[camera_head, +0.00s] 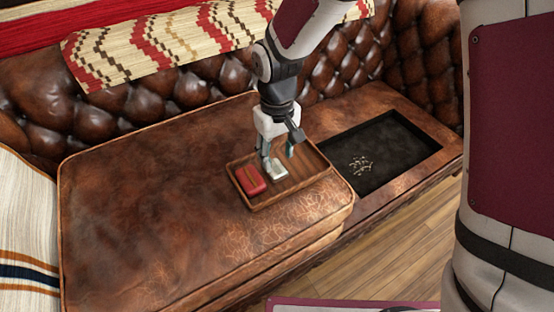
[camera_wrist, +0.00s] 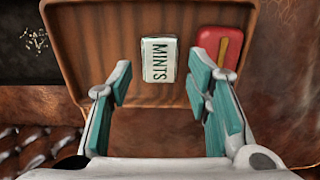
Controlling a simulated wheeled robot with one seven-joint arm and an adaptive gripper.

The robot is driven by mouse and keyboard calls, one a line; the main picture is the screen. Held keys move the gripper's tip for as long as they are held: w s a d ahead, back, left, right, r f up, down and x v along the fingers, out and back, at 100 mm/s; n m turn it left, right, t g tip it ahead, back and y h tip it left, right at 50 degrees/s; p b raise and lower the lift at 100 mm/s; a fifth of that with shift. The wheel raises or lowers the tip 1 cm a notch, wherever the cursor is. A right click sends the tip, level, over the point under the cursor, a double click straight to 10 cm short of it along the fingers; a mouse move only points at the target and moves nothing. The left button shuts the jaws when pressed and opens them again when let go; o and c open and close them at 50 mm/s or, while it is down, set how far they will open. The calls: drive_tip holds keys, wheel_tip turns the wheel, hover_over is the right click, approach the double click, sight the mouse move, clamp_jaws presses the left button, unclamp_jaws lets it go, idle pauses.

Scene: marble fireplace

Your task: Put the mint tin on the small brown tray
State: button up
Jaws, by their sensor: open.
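The mint tin (camera_wrist: 159,59), white with dark edges and the word MINTS, lies flat on the small brown tray (camera_wrist: 100,40). In the head view the tin (camera_head: 279,173) is near the middle of the wooden tray (camera_head: 318,170), partly behind my gripper. A red item with a yellow-brown stripe (camera_wrist: 217,46) lies on the tray beside the tin. My gripper (camera_head: 277,157) points down just over the tray. In the wrist view its teal-padded fingers (camera_wrist: 162,85) are spread apart, with nothing held between them. The tin shows between and beyond the fingertips.
The tray rests on a brown leather cushion (camera_head: 160,190). A dark recess (camera_head: 385,150) with small metallic bits (camera_head: 361,165) is to its right. Tufted leather backing (camera_head: 120,110) and a patterned blanket (camera_head: 150,45) stand behind. The cushion left of the tray is clear.

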sight(279, 170)
wheel_tip(279, 170, up, 7)
drive_tip(key=p, duration=0.1)
drive_tip(key=shift+p, duration=0.4)
drive_tip(key=shift+r, duration=0.1)
drive_tip(key=s+d+r+m, duration=0.3)
drive_tip(key=s+d+r, duration=0.8)
drive_tip(key=d+r, duration=0.3)
drive_tip(key=s+d+m, duration=0.2)
drive_tip(key=s+d, duration=0.2)
drive_tip(key=s, duration=0.5)
drive_tip(key=s+d+m, duration=0.1)
drive_tip(key=s+d, duration=0.2)
drive_tip(key=s, duration=0.6)
drive_tip(key=shift+d+r+m, duration=0.25)
drive_tip(key=shift+d+m, duration=0.15)
